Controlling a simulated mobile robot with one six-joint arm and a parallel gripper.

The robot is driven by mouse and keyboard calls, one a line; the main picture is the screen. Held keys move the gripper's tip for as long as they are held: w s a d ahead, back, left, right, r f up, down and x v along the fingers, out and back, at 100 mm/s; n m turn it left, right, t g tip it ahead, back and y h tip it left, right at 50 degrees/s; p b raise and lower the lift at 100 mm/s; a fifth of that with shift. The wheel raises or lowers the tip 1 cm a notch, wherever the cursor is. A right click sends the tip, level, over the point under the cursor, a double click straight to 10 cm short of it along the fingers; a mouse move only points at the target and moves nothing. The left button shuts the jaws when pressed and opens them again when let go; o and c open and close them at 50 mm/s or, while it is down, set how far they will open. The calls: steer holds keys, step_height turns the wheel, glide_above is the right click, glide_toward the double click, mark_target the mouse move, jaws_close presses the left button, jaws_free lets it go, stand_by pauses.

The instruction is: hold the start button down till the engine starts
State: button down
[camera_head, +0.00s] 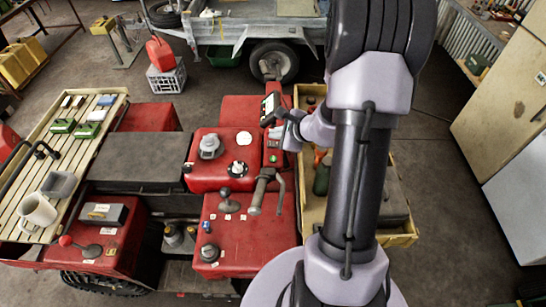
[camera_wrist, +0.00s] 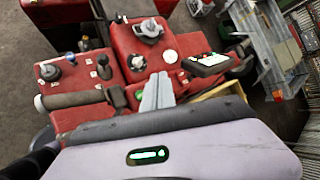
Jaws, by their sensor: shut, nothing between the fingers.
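The red quad (camera_head: 225,165) stands in the middle of the head view, with its controls on top. In the wrist view a small green spot (camera_wrist: 140,94), perhaps the start button, shows on the red body just left of my finger pads. My gripper (camera_wrist: 160,78) is shut and empty, its pale grey fingers together over the red body. I cannot tell whether the tips touch anything. A black grip (camera_wrist: 74,99) with a lever lies left of the fingers. A dark panel with small coloured lights (camera_wrist: 205,63) lies to their right.
A round cap (camera_wrist: 149,29) and a white dial (camera_wrist: 170,56) lie beyond the fingers. Knobs and levers stand at the left. In the head view a slatted rack (camera_head: 75,150) is at left, a yellow crate (camera_head: 400,238) is at right, and a trailer (camera_head: 245,30) stands behind.

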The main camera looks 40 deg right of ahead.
steer(key=b, duration=0.6)
glide_above(275, 160)
step_height(275, 160, down, 8)
steer(key=shift+r, duration=0.1)
steer(key=shift+f+b, duration=0.4)
steer(key=shift+b, duration=0.15)
steer(key=shift+f, duration=0.15)
stand_by(1.0)
steer(key=shift+f+b, duration=0.25)
steer(key=shift+b, duration=0.45)
steer(key=shift+f+b, duration=0.45)
steer(key=shift+b, duration=0.2)
stand_by(0.4)
steer(key=shift+r, duration=0.1)
stand_by(1.7)
steer(key=shift+r+p, duration=0.5)
steer(key=shift+r, duration=0.3)
